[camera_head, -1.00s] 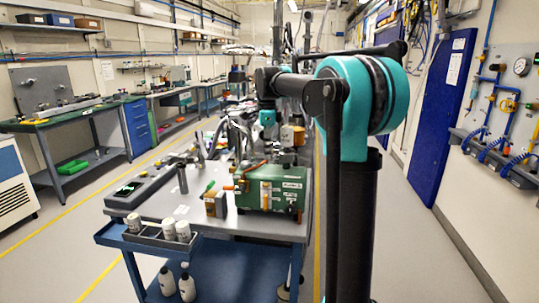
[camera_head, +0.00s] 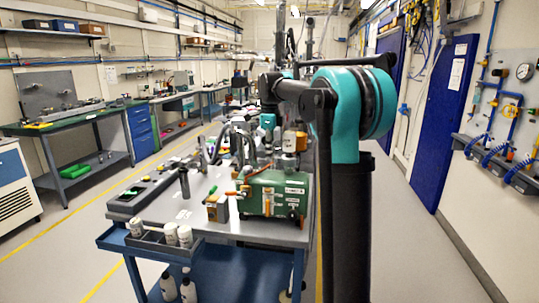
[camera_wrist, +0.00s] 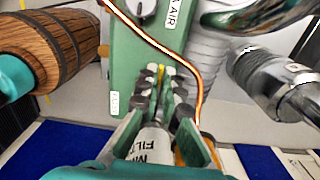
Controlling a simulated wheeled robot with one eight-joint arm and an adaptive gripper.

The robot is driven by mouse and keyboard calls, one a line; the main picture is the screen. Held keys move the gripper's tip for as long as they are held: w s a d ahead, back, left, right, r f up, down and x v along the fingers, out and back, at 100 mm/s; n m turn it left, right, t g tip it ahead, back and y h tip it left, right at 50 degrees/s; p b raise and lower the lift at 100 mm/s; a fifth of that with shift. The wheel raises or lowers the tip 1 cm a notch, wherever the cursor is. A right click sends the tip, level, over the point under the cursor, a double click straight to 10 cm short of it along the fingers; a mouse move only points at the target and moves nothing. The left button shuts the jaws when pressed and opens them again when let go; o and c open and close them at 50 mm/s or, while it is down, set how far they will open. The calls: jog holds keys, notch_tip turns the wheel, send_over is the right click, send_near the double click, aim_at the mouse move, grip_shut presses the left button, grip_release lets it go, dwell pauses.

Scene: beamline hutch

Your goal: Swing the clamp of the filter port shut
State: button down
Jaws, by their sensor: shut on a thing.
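My gripper (camera_wrist: 163,80) is shut on a thin yellow piece (camera_wrist: 161,72) between its dark pads in the wrist view. The piece may be the clamp's lever; the fingers hide most of it. A white cylinder with a partly hidden label reading "FILT" (camera_wrist: 152,147) shows between the fingers, lower down. It may be part of the filter port. A green housing (camera_wrist: 137,60) lies beyond the fingertips. In the head view, the teal end of my arm (camera_head: 268,121) is over the crowded bench; the fingers and clamp cannot be made out there.
An orange cable (camera_wrist: 165,45) crosses close to the fingertips. A wood-patterned barrel (camera_wrist: 45,50) is at left and a metal cylinder (camera_wrist: 270,80) at right. In the head view, a green box (camera_head: 272,192) stands on the bench (camera_head: 165,209). The floor right of my arm is clear.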

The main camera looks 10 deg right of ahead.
jog(key=c, duration=1.7)
grip_release()
jog(key=shift+w, duration=0.1)
notch_tip(320, 180, up, 12)
